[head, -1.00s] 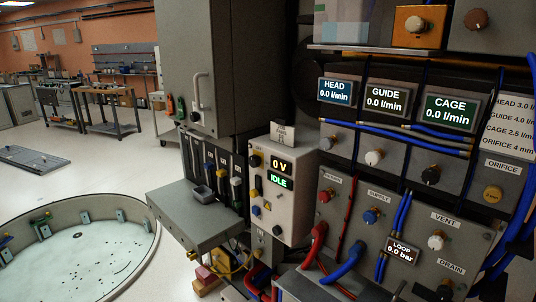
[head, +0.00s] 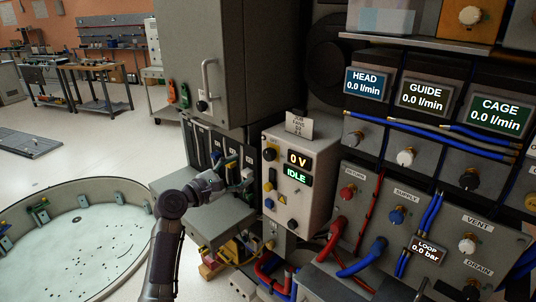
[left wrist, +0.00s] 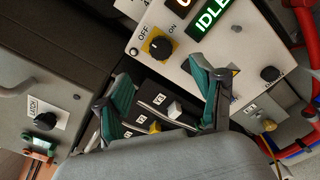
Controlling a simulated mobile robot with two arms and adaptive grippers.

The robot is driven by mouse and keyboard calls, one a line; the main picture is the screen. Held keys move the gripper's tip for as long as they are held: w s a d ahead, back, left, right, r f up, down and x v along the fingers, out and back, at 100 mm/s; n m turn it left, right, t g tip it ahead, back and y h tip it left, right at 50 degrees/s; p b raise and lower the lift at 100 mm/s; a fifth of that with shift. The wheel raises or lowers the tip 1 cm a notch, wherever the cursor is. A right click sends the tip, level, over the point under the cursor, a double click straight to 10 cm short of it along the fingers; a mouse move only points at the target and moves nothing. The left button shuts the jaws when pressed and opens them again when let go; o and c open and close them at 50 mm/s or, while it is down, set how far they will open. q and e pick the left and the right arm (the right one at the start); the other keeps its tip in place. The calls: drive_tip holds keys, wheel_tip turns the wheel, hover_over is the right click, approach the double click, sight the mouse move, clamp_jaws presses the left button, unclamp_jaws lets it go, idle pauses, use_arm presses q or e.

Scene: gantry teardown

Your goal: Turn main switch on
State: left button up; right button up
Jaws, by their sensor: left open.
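The main switch (head: 270,154) is a black knob on a yellow plate at the upper left of the power box front, which reads 0 V and IDLE. In the left wrist view the switch (left wrist: 159,46) lies between OFF and ON labels; I cannot tell its exact setting. My left gripper (head: 245,178) is in front of the dark modules, left of the box and a little below the switch. In the left wrist view its two green-padded fingers (left wrist: 165,88) are spread and empty, with the switch beyond them, apart. My right gripper is not in view.
The power box (head: 314,175) carries other knobs below the switch. A grey shelf (head: 225,222) sits under my left gripper. Red and blue hoses (head: 340,240) run at the lower right. A grey cabinet (head: 200,60) stands above left. A round pool (head: 80,235) is at the left.

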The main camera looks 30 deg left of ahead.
sight(267, 156)
use_arm(q)
drive_tip(key=w, duration=0.3)
drive_tip(key=w+d+p, duration=0.1)
drive_tip(key=w, duration=0.5)
drive_tip(key=shift+w+d, duration=0.3)
drive_tip(key=shift+w, duration=0.1)
drive_tip(key=shift+w+d+f, duration=0.1)
drive_tip(key=shift+w, duration=0.45)
drive_tip(key=c, duration=1.1)
drive_tip(key=shift+c, duration=0.2)
